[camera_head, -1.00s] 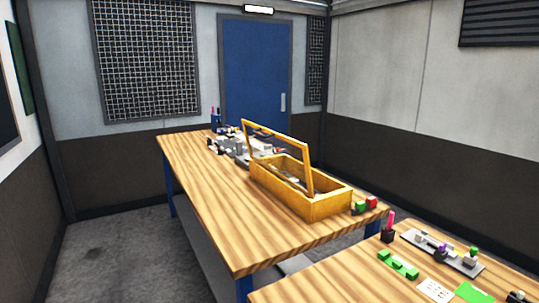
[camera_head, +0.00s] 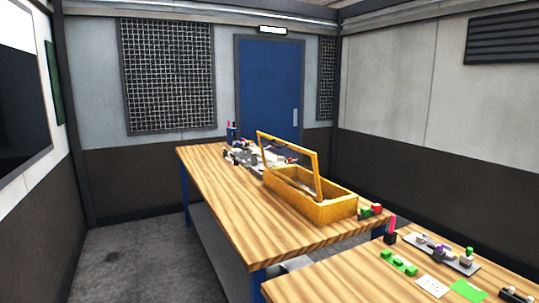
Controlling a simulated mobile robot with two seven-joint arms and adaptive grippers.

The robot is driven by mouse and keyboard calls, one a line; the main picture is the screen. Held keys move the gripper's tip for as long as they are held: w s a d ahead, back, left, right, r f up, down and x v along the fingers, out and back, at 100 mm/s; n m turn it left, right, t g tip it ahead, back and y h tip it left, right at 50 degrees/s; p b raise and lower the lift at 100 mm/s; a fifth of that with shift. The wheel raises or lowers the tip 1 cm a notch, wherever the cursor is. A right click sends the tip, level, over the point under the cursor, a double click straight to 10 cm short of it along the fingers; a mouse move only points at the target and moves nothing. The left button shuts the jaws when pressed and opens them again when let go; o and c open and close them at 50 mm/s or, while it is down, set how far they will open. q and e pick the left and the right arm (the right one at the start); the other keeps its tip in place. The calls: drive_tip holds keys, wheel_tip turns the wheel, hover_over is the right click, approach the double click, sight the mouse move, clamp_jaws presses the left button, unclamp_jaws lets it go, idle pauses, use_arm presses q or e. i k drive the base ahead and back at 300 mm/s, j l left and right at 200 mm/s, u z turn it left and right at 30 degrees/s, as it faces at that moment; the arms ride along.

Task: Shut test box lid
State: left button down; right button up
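The test box (camera_head: 325,213) is a yellow-orange open-topped box on the far wooden bench (camera_head: 225,190), near that bench's right edge. The inside of the box shows only in part, behind the front wall and the lid frame. Neither of my grippers shows in the head view, so nothing of mine is seen touching the box or lid.
Grey parts (camera_head: 262,160) lie on the bench behind the box. Red and green blocks (camera_head: 371,210) sit at its right end. A nearer bench (camera_head: 345,275) holds a grey tray (camera_head: 464,268), green blocks (camera_head: 399,262) and cards. Grey floor (camera_head: 130,260) is clear at left.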

sight(318, 198)
drive_tip(key=j+z, duration=0.15)
drive_tip(key=z, duration=0.25)
drive_tip(key=j+z, duration=0.15)
drive_tip(key=z, duration=0.25)
drive_tip(key=i+j+z, duration=0.15)
drive_tip(key=j, duration=0.2)
drive_tip(key=j+z, duration=0.1)
drive_tip(key=j, duration=0.25)
drive_tip(key=i+j+z, duration=0.15)
drive_tip(key=j, duration=0.25)
drive_tip(key=i+j, duration=0.1)
drive_tip(key=j, duration=0.45)
drive_tip(key=i+j+z, duration=0.15)
drive_tip(key=j, duration=0.35)
drive_tip(key=k, duration=0.05)
